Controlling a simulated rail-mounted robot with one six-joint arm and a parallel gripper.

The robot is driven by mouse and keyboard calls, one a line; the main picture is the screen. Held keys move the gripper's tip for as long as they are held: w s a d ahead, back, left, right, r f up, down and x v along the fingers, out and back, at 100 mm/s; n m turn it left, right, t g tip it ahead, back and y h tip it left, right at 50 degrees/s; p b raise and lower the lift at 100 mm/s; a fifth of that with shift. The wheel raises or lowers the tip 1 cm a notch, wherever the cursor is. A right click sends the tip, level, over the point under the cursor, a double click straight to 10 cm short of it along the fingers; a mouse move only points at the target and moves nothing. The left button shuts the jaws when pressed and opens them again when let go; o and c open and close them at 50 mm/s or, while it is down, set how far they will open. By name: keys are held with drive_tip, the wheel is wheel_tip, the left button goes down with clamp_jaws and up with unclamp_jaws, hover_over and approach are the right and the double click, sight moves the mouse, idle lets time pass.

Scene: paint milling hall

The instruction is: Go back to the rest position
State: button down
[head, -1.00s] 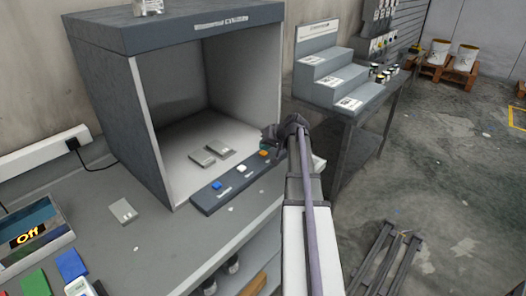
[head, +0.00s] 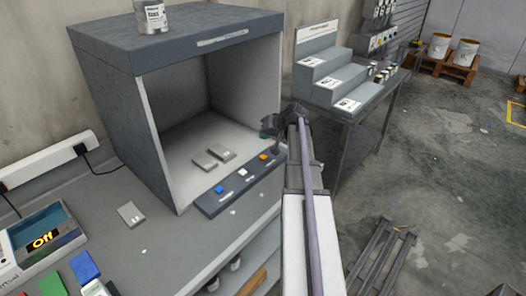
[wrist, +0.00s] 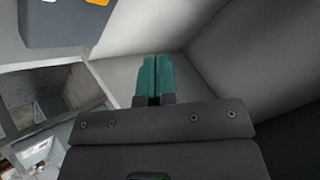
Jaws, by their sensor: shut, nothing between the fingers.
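My gripper (wrist: 153,78) shows in the wrist view with its two teal fingers together and nothing between them. In the head view my gripper (head: 268,127) is small and dark at the end of my arm, by the right front edge of the grey viewing booth (head: 112,110). I cannot tell in the head view whether it touches the booth. The button panel (head: 240,186) at the booth's front, with blue, white and orange buttons, lies below and left of it. Two grey plates (head: 205,160) lie on the booth floor.
A paint can (head: 152,17) stands on the booth's top. A stepped grey rack (head: 325,72) stands on a table behind my arm.

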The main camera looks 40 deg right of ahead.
drive_tip(key=shift+f, duration=0.1)
drive_tip(key=s+a, duration=0.1)
drive_tip(key=s+a+f+g, duration=0.1)
drive_tip(key=s, duration=0.1)
drive_tip(key=s+a+f+g, duration=0.1)
drive_tip(key=s+a, duration=0.1)
drive_tip(key=shift+s+f+m, duration=0.2)
drive_tip(key=shift+f+m, duration=0.05)
drive_tip(key=shift+m, duration=0.05)
drive_tip(key=s+a+f+n+g, duration=0.1)
drive_tip(key=s+a+g, duration=0.1)
drive_tip(key=a, duration=0.7)
drive_tip(key=s+a+f+n+g+h, duration=0.1)
drive_tip(key=s+a+n+g, duration=0.1)
drive_tip(key=s+a, duration=0.3)
drive_tip(key=s+a+n+g+h, duration=0.1)
drive_tip(key=s+a, duration=0.3)
drive_tip(key=a, duration=1)
drive_tip(key=shift+s+f+g, duration=0.15)
drive_tip(key=shift+f+g, duration=0.25)
drive_tip(key=shift+g, duration=0.5)
drive_tip(key=a+n, duration=0.1)
drive_tip(key=a, duration=0.2)
drive_tip(key=a+n, duration=0.1)
drive_tip(key=a, duration=0.2)
drive_tip(key=shift+s+a, duration=0.2)
drive_tip(key=shift+w+a+n, duration=0.1)
drive_tip(key=shift+a+n, duration=0.2)
drive_tip(key=shift+a, duration=0.05)
